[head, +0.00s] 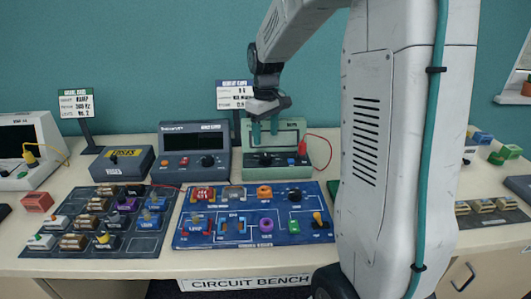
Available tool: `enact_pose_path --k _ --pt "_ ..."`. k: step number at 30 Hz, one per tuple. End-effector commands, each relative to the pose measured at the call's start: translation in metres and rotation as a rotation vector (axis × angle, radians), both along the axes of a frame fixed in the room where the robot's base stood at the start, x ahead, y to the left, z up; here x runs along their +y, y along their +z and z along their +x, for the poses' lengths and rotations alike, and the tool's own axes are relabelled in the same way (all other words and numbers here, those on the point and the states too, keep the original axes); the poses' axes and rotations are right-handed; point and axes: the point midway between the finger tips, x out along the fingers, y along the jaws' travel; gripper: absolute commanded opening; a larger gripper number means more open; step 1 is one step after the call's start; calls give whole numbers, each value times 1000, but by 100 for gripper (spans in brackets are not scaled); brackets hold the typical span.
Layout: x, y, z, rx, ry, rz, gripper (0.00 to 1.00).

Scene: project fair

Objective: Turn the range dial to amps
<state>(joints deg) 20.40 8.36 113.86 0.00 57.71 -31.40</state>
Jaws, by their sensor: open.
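A green meter-like box (250,136) with a red lead stands at the back of the bench. A small dark round knob (265,159) shows low on its front. I cannot tell whether my fingers touch the box.
A blue board (182,240) with several coloured parts lies in front of the box, beside a dark tray (55,248) of components. A fuses box (122,163) stands further left. A sign on a stand (234,95) rises behind.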

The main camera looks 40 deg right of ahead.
Motion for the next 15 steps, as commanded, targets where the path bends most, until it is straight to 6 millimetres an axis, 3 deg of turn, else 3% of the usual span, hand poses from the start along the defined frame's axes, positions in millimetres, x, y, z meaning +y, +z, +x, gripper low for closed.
enact_pose_path --k 9,15 --pt "1 -50 -1 3 0 1 57" --pt "1 -70 -1 2 0 1 57"
